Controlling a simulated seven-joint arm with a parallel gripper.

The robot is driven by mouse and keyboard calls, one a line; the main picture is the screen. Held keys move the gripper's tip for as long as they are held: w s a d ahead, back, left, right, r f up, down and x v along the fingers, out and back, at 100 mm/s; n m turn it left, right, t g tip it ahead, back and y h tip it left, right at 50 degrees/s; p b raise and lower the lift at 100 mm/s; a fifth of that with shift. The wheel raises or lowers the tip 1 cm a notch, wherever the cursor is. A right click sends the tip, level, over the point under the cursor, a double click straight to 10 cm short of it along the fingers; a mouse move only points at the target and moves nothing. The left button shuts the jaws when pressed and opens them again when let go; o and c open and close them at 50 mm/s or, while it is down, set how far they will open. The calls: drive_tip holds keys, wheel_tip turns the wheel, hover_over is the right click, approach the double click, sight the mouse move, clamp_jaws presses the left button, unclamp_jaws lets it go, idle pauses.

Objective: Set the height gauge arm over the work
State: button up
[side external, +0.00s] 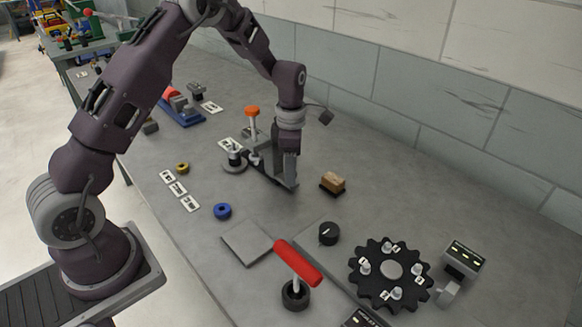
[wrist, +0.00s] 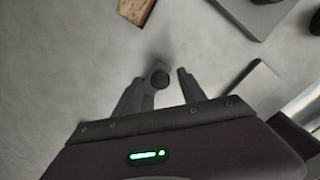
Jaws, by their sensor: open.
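My gripper (side external: 289,180) points down at the back middle of the bench, at the near end of a dark low rail (side external: 262,170). In the wrist view my gripper (wrist: 163,78) has its fingers apart. A dark round knob (wrist: 160,78) shows between the fingertips, closer to the left one; I cannot tell whether it touches. A wooden block (side external: 333,181) sits on a small dark base to the right of my gripper, and it also shows at the top of the wrist view (wrist: 135,10). Which part is the height gauge arm is unclear, partly hidden by my gripper.
The wall bounds the back.

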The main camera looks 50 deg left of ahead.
clamp_jaws()
drive_tip(key=shift+r, duration=0.1)
idle(1.2)
